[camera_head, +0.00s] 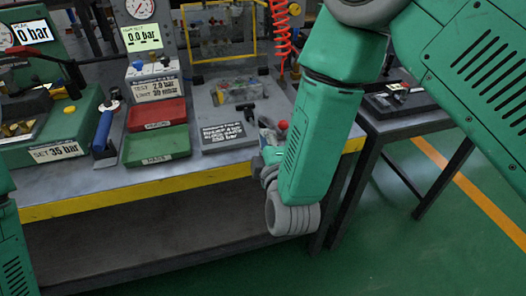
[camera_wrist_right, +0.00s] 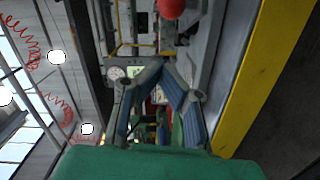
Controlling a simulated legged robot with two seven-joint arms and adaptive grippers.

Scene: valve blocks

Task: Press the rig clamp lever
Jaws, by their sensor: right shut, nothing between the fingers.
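A red ball knob (camera_head: 283,125) shows at the bench's right front, just beside my right gripper. It looks like the end of the clamp lever, but the lever's shaft is hidden. The red knob also shows at the top of the right wrist view (camera_wrist_right: 171,8), beyond the fingers and apart from them. My right gripper (camera_head: 266,140) is at the bench's front edge, partly hidden behind my forearm. In the wrist view its fingers (camera_wrist_right: 166,62) come together with nothing held. My left arm shows only at the left edge, and its gripper is out of view.
The workbench (camera_head: 225,180) has a yellow front edge. On it are a labelled plate (camera_head: 228,135) with a black T-handle (camera_head: 251,107), a red tray (camera_head: 157,114), a green tray (camera_head: 157,145), a blue-handled lever (camera_head: 104,128) and gauges. A side table (camera_head: 425,120) stands to the right.

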